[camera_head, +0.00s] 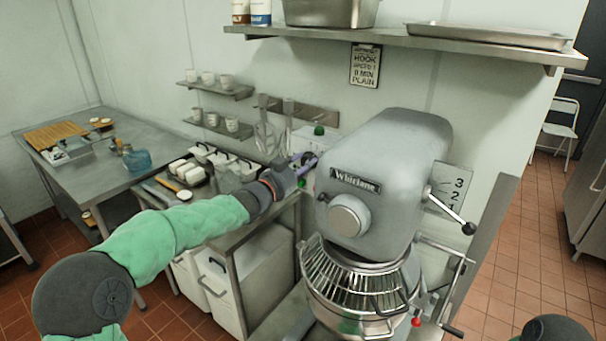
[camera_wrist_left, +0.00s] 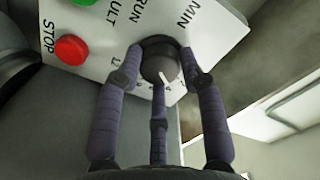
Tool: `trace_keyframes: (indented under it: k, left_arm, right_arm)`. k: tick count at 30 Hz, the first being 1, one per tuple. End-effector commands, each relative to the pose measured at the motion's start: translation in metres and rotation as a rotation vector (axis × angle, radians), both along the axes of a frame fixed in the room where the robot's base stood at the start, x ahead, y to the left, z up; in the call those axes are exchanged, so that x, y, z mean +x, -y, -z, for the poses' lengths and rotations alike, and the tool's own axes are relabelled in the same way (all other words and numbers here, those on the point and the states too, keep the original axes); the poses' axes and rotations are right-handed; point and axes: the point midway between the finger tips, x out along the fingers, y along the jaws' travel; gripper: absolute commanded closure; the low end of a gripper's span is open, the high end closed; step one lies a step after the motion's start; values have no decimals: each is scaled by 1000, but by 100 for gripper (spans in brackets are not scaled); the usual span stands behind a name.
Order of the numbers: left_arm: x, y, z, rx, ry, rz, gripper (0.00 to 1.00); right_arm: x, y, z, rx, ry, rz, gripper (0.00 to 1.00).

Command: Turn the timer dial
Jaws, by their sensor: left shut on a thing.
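The timer dial (camera_wrist_left: 160,66) is a dark round knob with a white pointer line, on a pale control panel (camera_wrist_left: 100,40) marked MIN, RUN and STOP. My left gripper (camera_head: 305,161) reaches the side of the grey Whirlane mixer (camera_head: 385,165). In the left wrist view, the purple fingers of the left gripper (camera_wrist_left: 165,62) are closed around the dial from several sides. In the head view the fingers hide the dial. My right gripper is not in view.
A red stop button (camera_wrist_left: 71,50) and a green button (camera_wrist_left: 82,2) sit beside the dial. The wire bowl guard (camera_head: 355,278) is below the mixer head. A steel counter (camera_head: 240,237) with containers lies under my left arm. A shelf (camera_head: 400,40) hangs above.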

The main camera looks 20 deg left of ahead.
Motion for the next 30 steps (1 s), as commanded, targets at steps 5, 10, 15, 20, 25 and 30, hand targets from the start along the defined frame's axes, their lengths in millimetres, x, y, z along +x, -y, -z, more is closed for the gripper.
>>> trace_keyframes:
  k: [5, 10, 15, 20, 25, 30]
  left_arm:
    - [0, 0, 10, 158, 45, 0, 93]
    - [1, -1, 9, 311, 100, -1, 93]
    - [1, -1, 9, 463, 155, 0, 93]
    - [1, -1, 9, 604, 205, 0, 93]
    - [1, -1, 8, 746, 258, 0, 93]
    - [1, -2, 7, 865, 300, -1, 93]
  right_arm:
    - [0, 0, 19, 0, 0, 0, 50]
    - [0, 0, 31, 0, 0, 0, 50]
    - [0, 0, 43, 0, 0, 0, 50]
    - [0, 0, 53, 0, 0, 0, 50]
    - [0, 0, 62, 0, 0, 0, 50]
    - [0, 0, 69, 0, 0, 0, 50]
